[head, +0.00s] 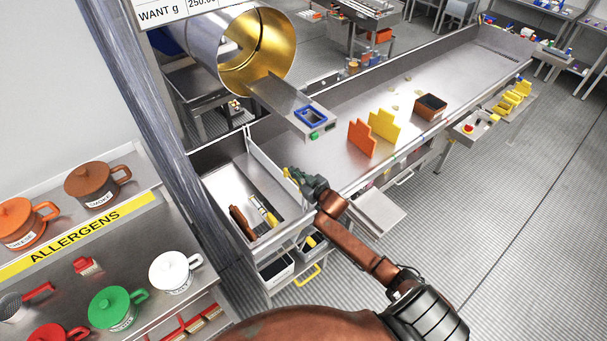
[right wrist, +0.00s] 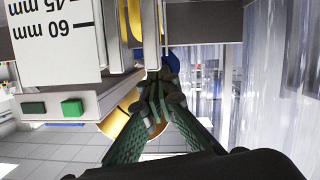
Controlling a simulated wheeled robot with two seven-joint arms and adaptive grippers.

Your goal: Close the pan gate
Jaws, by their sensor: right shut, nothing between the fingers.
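My right gripper (head: 296,176) is at the inner end of the long steel pan (head: 345,135), beside a pale upright strip (head: 262,152) at the pan's end that may be the gate. Its green-padded fingers (right wrist: 158,98) are shut with nothing between them. In the right wrist view, a white scale plate (right wrist: 55,45) marked 45 mm and 60 mm is at upper left, beside an upright metal bar and a yellow strip (right wrist: 133,18). The fingertips look close to these; contact cannot be told. How far the gate is open cannot be told. My left gripper is not in view.
A gold-lined drum (head: 262,50) and a chute with a blue frame (head: 311,117) hang over the pan. Orange (head: 361,139) and yellow (head: 385,125) plates stand in it. Open floor (head: 480,250) lies right.

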